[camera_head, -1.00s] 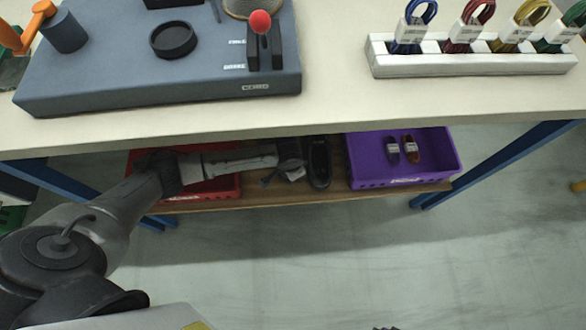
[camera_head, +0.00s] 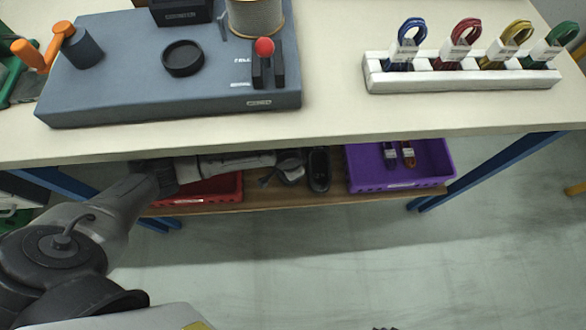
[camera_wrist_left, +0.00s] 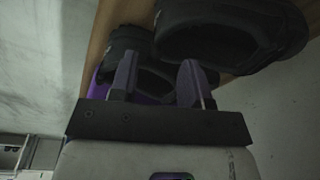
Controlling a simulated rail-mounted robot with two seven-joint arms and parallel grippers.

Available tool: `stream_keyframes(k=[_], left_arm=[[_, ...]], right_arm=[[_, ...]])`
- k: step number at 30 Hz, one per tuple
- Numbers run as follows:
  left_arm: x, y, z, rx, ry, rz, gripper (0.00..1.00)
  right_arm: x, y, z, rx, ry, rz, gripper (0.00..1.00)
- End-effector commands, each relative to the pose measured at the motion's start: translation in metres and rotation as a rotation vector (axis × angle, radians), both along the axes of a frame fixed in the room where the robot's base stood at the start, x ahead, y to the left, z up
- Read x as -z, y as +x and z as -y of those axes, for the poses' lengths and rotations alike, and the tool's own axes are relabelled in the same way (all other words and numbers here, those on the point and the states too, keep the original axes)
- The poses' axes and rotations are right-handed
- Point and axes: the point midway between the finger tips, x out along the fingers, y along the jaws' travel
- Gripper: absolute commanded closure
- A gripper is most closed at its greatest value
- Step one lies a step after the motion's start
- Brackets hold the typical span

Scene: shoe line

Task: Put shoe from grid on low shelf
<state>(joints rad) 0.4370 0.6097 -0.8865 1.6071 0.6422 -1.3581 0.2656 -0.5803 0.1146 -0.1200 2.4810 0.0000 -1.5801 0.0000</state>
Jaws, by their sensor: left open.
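My left gripper (camera_head: 288,170) reaches under the table to the low wooden shelf (camera_head: 250,202). It is open, and its two fingers show apart in the left wrist view (camera_wrist_left: 158,72). A black shoe (camera_head: 319,168) lies on the shelf just right of the gripper. In the wrist view one dark shoe (camera_wrist_left: 230,30) fills the upper right. A second dark shoe (camera_wrist_left: 128,42) lies behind the fingers, partly hidden by them; whether they touch it I cannot tell. My right gripper is not clearly in view.
A red crate (camera_head: 215,195) is left on the shelf, partly behind my arm. The tabletop (camera_head: 330,125) overhangs the shelf. Blue legs (camera_head: 490,170) flank it; the floor in front is clear.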

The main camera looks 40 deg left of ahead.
Motion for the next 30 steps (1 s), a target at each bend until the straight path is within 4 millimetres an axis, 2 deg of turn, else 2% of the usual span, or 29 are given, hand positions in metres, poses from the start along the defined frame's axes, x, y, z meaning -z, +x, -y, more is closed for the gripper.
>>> stream_keyframes(k=[1,3,11,14,16,20,22,24,27,30], left_arm=[[-0.009,-0.001,0.000,0.000,0.000,0.000,0.57],[-0.014,-0.002,0.000,0.000,-0.001,0.000,0.57],[-0.019,-0.003,0.000,0.000,-0.001,0.000,0.57],[-0.018,-0.008,0.006,0.008,-0.009,0.001,0.57],[-0.017,-0.018,0.018,0.023,-0.030,0.003,0.57],[-0.020,-0.054,0.058,0.062,-0.102,0.026,0.57],[-0.027,-0.079,0.078,0.069,-0.149,0.052,0.57],[-0.037,-0.103,0.089,0.054,-0.184,0.082,0.57],[-0.053,-0.134,0.090,0.005,-0.209,0.120,0.57],[-0.067,-0.163,0.078,-0.067,-0.204,0.149,0.57]], right_arm=[[-0.007,0.000,0.000,0.000,0.000,0.000,1.00],[-0.011,0.000,0.000,0.000,0.000,0.000,1.00],[-0.013,0.000,0.000,-0.001,-0.001,0.000,1.00],[-0.013,0.000,0.001,-0.002,-0.004,0.000,1.00],[-0.013,0.000,0.002,-0.004,-0.005,0.000,1.00],[-0.013,0.000,0.002,-0.006,-0.008,-0.001,1.00],[-0.013,0.000,0.002,-0.006,-0.008,0.000,1.00],[-0.013,0.000,0.002,-0.007,-0.009,0.000,1.00],[-0.013,0.000,0.003,-0.006,-0.011,0.000,1.00],[-0.013,0.000,0.003,-0.006,-0.011,-0.001,1.00]])
